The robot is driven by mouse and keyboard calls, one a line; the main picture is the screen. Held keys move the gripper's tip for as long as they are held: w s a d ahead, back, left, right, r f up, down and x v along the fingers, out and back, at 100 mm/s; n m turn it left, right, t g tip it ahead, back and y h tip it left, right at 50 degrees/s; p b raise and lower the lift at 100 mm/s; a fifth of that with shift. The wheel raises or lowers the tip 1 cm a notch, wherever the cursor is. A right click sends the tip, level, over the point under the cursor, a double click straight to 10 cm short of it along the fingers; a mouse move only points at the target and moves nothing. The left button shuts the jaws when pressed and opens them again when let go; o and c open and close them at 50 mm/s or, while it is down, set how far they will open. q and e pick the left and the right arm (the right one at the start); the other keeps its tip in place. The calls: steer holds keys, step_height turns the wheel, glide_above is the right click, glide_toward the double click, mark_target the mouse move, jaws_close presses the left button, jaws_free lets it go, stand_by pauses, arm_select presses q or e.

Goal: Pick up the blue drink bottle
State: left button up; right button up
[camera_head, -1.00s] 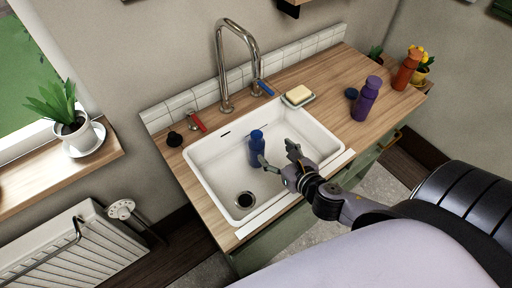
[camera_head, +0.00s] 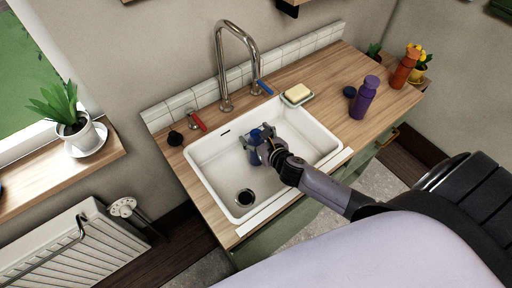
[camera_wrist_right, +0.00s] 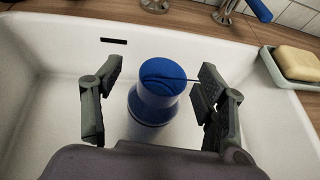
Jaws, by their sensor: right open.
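The blue drink bottle (camera_head: 256,136) stands in the white sink (camera_head: 205,160), partly hidden behind my right gripper (camera_head: 258,143) in the head view. In the right wrist view the bottle (camera_wrist_right: 157,92) shows its blue cap and a dark loop, and stands between the two open fingers of my right gripper (camera_wrist_right: 155,100). There is a gap on each side, and I see no finger touching it. My left gripper is not in view.
The chrome faucet (camera_head: 222,70) arches behind the sink. A soap dish with yellow soap (camera_head: 298,93) sits at the sink's back right corner. A purple bottle (camera_head: 364,98) and an orange bottle (camera_head: 404,68) stand on the wooden counter to the right. The sink's left part is clear around the drain (camera_head: 244,197).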

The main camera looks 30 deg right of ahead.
jaws_close()
stand_by(0.9)
